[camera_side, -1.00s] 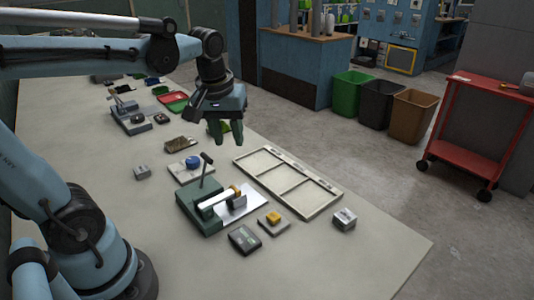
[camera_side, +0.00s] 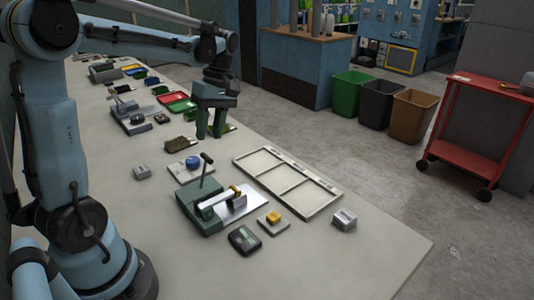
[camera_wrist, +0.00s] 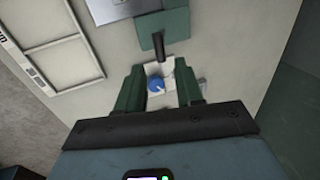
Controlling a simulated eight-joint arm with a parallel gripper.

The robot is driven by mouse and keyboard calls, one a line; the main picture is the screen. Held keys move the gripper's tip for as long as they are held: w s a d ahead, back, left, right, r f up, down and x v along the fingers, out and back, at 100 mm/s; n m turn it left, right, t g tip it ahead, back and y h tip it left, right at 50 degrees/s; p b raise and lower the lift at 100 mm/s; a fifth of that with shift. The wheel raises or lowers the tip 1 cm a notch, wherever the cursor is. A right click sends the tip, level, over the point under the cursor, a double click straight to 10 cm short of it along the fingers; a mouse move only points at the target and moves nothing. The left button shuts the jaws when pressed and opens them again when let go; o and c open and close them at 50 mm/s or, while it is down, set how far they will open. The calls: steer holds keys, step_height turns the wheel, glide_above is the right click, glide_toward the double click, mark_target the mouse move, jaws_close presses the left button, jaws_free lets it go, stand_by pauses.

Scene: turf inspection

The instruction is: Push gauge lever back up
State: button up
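The gauge (camera_side: 199,213) is a green block with a silver roller and a white plate on the bench. Its dark lever (camera_side: 203,172) stands up from the block's back edge, leaning slightly right, with a black end. The lever (camera_wrist: 158,47) also shows in the wrist view, just beyond my fingertips, by the green block (camera_wrist: 170,28). My gripper (camera_side: 210,136) points down above the bench, behind the lever and apart from it. In the wrist view my gripper (camera_wrist: 160,72) has its two green fingers apart, with nothing held between them.
A blue knob on a pale plate (camera_side: 190,163) stands behind the gauge; the blue knob (camera_wrist: 155,85) appears between my fingers in the wrist view. A white frame (camera_side: 288,180) lies right. A black box (camera_side: 244,240) and yellow-topped block (camera_side: 273,218) sit in front.

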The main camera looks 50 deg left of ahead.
mark_target(206, 155)
steer(key=shift+x, duration=3.95)
steer(key=shift+c, duration=0.4)
jaws_close()
